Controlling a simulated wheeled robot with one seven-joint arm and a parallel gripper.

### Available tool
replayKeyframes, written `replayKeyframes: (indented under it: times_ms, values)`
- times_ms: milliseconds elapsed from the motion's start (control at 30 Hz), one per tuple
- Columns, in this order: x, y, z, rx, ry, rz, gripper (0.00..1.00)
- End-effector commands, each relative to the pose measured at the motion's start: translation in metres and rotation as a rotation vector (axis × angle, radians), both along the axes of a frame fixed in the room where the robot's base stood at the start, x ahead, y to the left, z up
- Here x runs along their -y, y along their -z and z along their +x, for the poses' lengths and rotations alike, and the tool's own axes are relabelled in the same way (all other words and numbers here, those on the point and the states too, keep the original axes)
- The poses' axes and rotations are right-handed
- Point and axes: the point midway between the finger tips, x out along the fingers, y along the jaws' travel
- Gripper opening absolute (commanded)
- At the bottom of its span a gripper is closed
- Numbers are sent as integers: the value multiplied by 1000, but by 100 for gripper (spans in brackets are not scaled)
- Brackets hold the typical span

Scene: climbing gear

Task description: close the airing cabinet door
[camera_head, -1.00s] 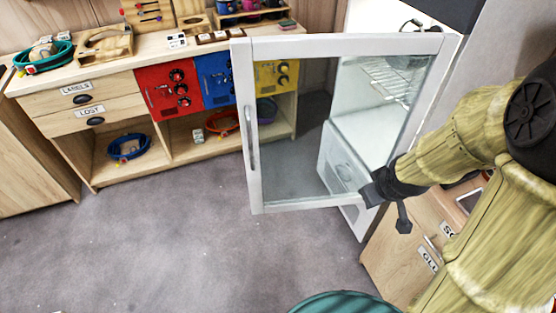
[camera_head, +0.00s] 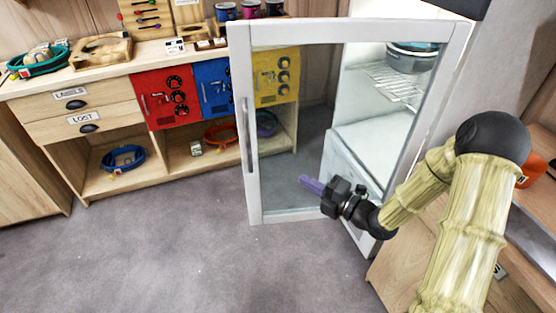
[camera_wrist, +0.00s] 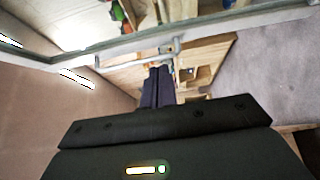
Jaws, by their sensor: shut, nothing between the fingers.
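The airing cabinet door (camera_head: 238,120) is a white frame around a clear pane with a grey vertical handle (camera_head: 247,134) on its left side. It stands wide open, swung out to the left of the white cabinet (camera_head: 376,134). My gripper (camera_head: 308,184) is shut and empty, in front of the lower right part of the door in the head view. I cannot tell whether it touches the door. In the wrist view my fingers (camera_wrist: 157,88) are together, and the door frame (camera_wrist: 160,38) crosses the top of the picture.
A wooden bench (camera_head: 100,52) with red, blue and yellow lockers stands behind the door. The grey floor (camera_head: 180,250) is clear at the front left. A wooden unit stands at the right.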

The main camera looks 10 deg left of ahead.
Motion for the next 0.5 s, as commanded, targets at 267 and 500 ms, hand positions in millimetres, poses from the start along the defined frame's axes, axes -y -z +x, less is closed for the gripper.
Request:
replayKeyframes:
  times_ms: [267, 500]
  values:
    - [-2, 0, 1, -4, 2, -3, 0]
    - [-26, -1, 13, -4, -1, -1, 0]
